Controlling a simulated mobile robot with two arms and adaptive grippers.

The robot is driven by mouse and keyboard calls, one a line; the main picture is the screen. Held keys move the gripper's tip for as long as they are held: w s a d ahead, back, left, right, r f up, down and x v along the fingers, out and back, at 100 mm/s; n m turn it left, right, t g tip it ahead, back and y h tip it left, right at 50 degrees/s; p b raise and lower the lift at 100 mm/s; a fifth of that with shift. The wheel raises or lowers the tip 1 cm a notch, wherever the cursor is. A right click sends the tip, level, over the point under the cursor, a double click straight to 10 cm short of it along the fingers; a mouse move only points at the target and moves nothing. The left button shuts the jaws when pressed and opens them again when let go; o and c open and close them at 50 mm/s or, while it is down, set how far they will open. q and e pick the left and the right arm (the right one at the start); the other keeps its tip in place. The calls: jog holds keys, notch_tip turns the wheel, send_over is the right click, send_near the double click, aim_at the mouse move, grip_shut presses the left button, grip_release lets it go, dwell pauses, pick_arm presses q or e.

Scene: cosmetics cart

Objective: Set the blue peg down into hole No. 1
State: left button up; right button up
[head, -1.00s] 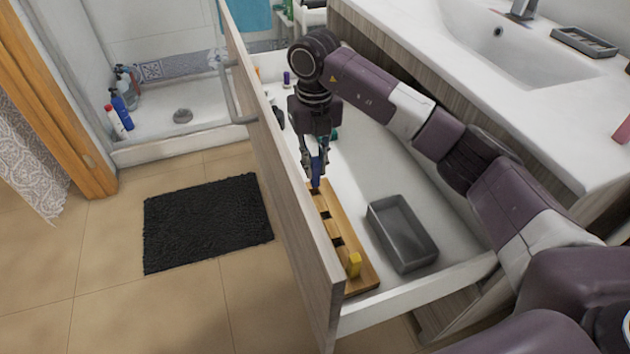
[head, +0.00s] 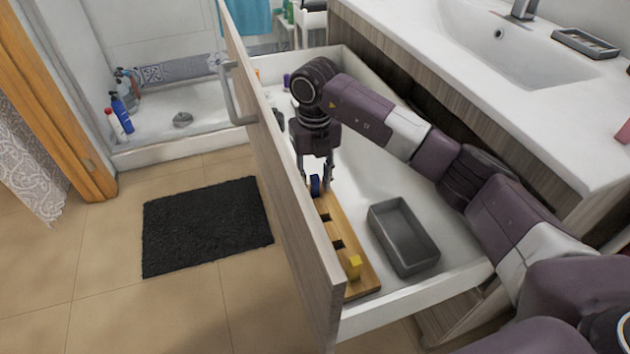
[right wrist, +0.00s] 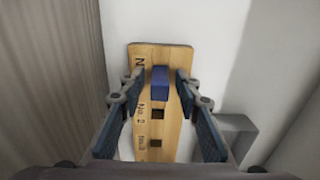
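The wooden board (head: 362,283) lies in the open drawer along its front panel. The blue peg (head: 315,185) stands upright at the board's far end. It also shows in the right wrist view (right wrist: 160,82), at the first hole position above the hole marked No 2 (right wrist: 155,114). The peg covers hole No. 1, and how deep it sits cannot be seen. My right gripper (head: 315,178) is open, its fingers on both sides of the peg with gaps between. A yellow peg (head: 354,267) stands at the board's near end. My left gripper is not in view.
A grey tray (head: 408,240) sits in the drawer right of the board. The drawer's front panel (head: 285,180) rises close on the board's left. Small bottles stand at the drawer's far end. The washbasin counter (head: 560,140) is on the right.

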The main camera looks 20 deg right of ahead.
jog(key=shift+r, duration=0.1)
